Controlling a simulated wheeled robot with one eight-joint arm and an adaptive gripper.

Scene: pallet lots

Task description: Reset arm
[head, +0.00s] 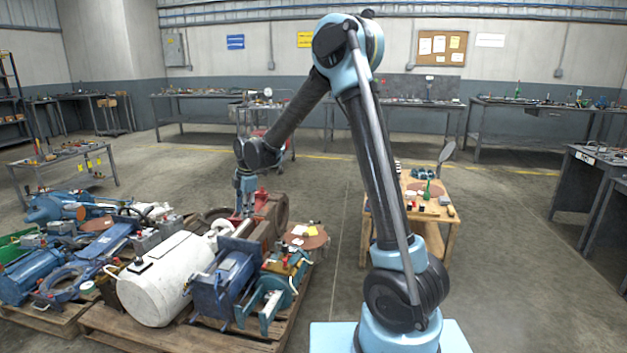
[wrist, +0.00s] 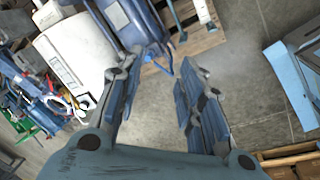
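My arm is bent at a high elbow and reaches out to the left in the head view. My gripper (head: 244,208) hangs pointing down over the machine parts on the pallet (head: 125,330). In the wrist view the two fingers of my gripper (wrist: 163,72) stand apart with nothing between them, so it is open and empty. Bare floor and a pallet edge show beyond the fingers. In the head view the fingertips are small and partly lost against the parts behind them.
A white tank (head: 165,278), a blue machine (head: 225,283) and a teal machine (head: 272,293) crowd the pallet below my gripper. A wooden table (head: 442,214) with small items stands behind my arm. A grey bench (head: 590,178) stands at right. Open floor lies between them.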

